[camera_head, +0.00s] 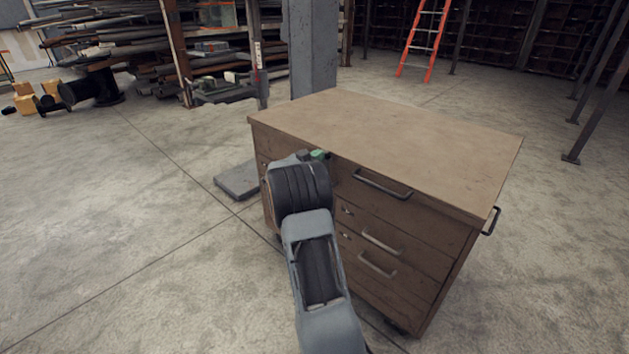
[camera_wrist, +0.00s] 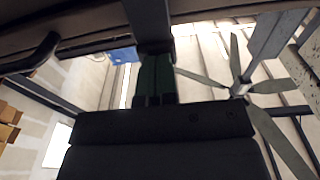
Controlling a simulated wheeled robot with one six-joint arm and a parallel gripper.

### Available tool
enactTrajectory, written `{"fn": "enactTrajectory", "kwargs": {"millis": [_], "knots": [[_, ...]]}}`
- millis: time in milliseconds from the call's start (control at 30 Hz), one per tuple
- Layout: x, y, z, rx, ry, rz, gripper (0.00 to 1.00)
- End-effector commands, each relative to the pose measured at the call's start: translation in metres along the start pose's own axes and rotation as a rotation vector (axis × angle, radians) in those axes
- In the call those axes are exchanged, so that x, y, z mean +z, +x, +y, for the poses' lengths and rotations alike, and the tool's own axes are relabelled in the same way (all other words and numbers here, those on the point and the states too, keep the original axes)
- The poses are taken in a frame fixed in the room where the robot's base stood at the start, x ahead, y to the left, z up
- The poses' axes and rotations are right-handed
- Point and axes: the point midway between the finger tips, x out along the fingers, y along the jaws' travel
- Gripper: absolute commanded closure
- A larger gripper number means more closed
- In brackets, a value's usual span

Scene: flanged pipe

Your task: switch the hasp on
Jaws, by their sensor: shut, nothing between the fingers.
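The wooden drawer cabinet (camera_head: 420,140) stands in the middle of the head view. Small metal fittings (camera_head: 346,210) show on its front, left of the lower drawer handles; I cannot tell whether one is the hasp. My gripper (camera_head: 319,155) is at the cabinet's front, near the tabletop edge and left of the top drawer handle (camera_head: 385,185). My arm hides the front's left part. In the wrist view my green fingers (camera_wrist: 155,80) are together with nothing held, pointing toward a brown surface along the top edge. No hasp is clear there.
A grey pillar (camera_head: 313,45) stands behind the cabinet. A side handle (camera_head: 491,220) sticks out at the right. A flat grey slab (camera_head: 238,180) lies to the left. An orange ladder (camera_head: 423,38) and pipe racks are farther back.

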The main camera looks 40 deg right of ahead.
Motion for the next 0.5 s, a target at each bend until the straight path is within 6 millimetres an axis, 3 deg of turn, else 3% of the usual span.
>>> {"fn": "enactTrajectory", "kwargs": {"millis": [500], "knots": [[-0.0011, -0.0036, -0.0085, -0.019, 0.001, -0.037, 1.00]]}}
